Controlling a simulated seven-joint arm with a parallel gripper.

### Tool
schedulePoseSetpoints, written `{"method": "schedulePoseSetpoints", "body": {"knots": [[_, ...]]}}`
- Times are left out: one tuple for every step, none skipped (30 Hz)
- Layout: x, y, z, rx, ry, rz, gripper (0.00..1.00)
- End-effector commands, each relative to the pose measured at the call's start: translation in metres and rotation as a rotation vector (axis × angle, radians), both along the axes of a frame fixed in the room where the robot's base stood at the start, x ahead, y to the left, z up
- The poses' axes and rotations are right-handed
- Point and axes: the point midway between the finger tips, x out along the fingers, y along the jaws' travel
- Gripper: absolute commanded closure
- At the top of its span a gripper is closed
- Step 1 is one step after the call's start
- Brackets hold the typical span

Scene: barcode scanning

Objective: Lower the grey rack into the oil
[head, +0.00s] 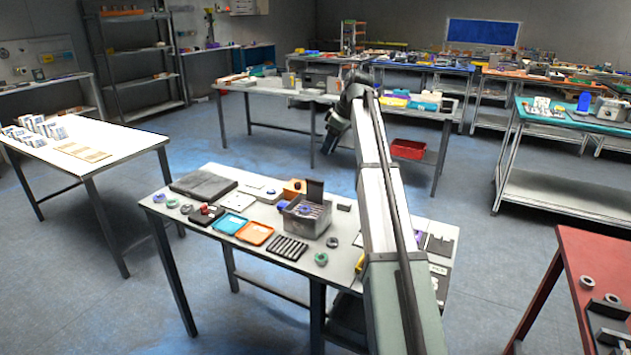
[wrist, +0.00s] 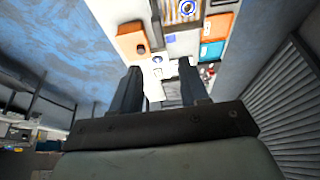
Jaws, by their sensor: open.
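A grey box with a raised lid (head: 305,217) stands on the near table; pale slats show inside it. A dark slatted piece (head: 287,248) lies in front of it. I cannot tell which of these is the grey rack, and I cannot make out any oil. In the wrist view a striped, box-like thing with a blue ring (wrist: 183,10) shows at the top edge. My gripper (head: 331,146) is beyond the near table's back edge, raised and apart from these things. Its two fingers (wrist: 159,67) are apart in the wrist view, with nothing between them.
On the near table (head: 341,288) are a blue tray (head: 230,224), an orange tray (head: 255,234), an orange block (head: 294,188), a dark flat slab (head: 203,185) and several small rings. Behind my gripper is another table with a red bin (head: 408,149) below.

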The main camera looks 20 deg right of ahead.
Motion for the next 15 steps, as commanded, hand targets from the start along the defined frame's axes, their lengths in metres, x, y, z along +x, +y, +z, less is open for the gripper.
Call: {"method": "schedulePoseSetpoints", "body": {"knots": [[0.003,-0.002,0.001,0.000,0.000,0.007,0.55],[0.003,-0.002,0.000,0.001,0.001,0.008,0.55],[0.003,-0.001,-0.003,0.001,0.001,0.010,0.55],[0.003,0.000,-0.006,0.001,0.001,0.011,0.55],[0.004,0.002,-0.010,0.001,0.001,0.011,0.55],[0.005,0.003,-0.015,0.002,0.002,0.010,0.55],[0.006,0.005,-0.019,0.002,0.002,0.010,0.55],[0.008,0.006,-0.024,0.002,0.002,0.010,0.55],[0.009,0.008,-0.030,0.001,0.002,0.011,0.55],[0.011,0.009,-0.035,0.001,0.002,0.010,0.55],[0.012,0.011,-0.040,0.001,0.002,0.010,0.55],[0.014,0.013,-0.047,0.001,0.002,0.010,0.55],[0.015,0.014,-0.051,0.002,0.002,0.010,0.55],[0.017,0.015,-0.056,0.001,0.002,0.010,0.55],[0.019,0.017,-0.063,0.001,0.003,0.009,0.55]]}}
